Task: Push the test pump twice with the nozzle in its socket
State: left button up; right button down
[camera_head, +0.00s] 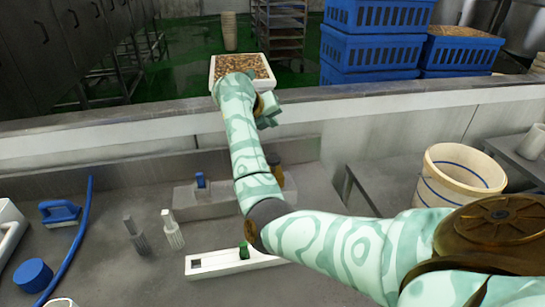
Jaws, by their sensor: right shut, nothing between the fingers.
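A long white bar-shaped fixture (217,264) lies on the grey counter, with a dark square opening at its left end and a small green part (244,251) standing on it. I cannot tell for sure which part is the pump or the socket. A grey block (215,208) behind it carries a blue upright piece (201,181), possibly the nozzle; my right arm covers the block's right part. My right gripper (267,121) is shut and empty, high up beyond the block and apart from these things. My left gripper is not in view.
Two upright brush-like tools (173,232) stand left of the white fixture. A blue scrub brush (60,212), a blue hose (76,238) and a blue cylinder (33,275) lie farther left. A cream bucket (438,181) stands right. A low wall (400,125) runs behind the counter.

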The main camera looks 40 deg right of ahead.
jog(key=shift+f, duration=0.1)
jog(key=b, duration=0.6)
send_over(273, 158)
jog(key=f, duration=0.7)
jog(key=shift+w+a+f, duration=0.15)
jog(key=shift+a+f, duration=0.1)
jog(key=shift+f+b, duration=0.3)
jog(key=shift+f, duration=0.25)
jog(key=shift+f, duration=0.1)
dwell(0.6)
jog(key=shift+f, duration=0.3)
jog(key=shift+f+b, duration=0.9)
jog(key=shift+f, duration=0.6)
dwell(1.1)
jog(key=shift+r, duration=0.1)
jog(key=shift+r+p, duration=1.45)
jog(key=shift+r, duration=0.35)
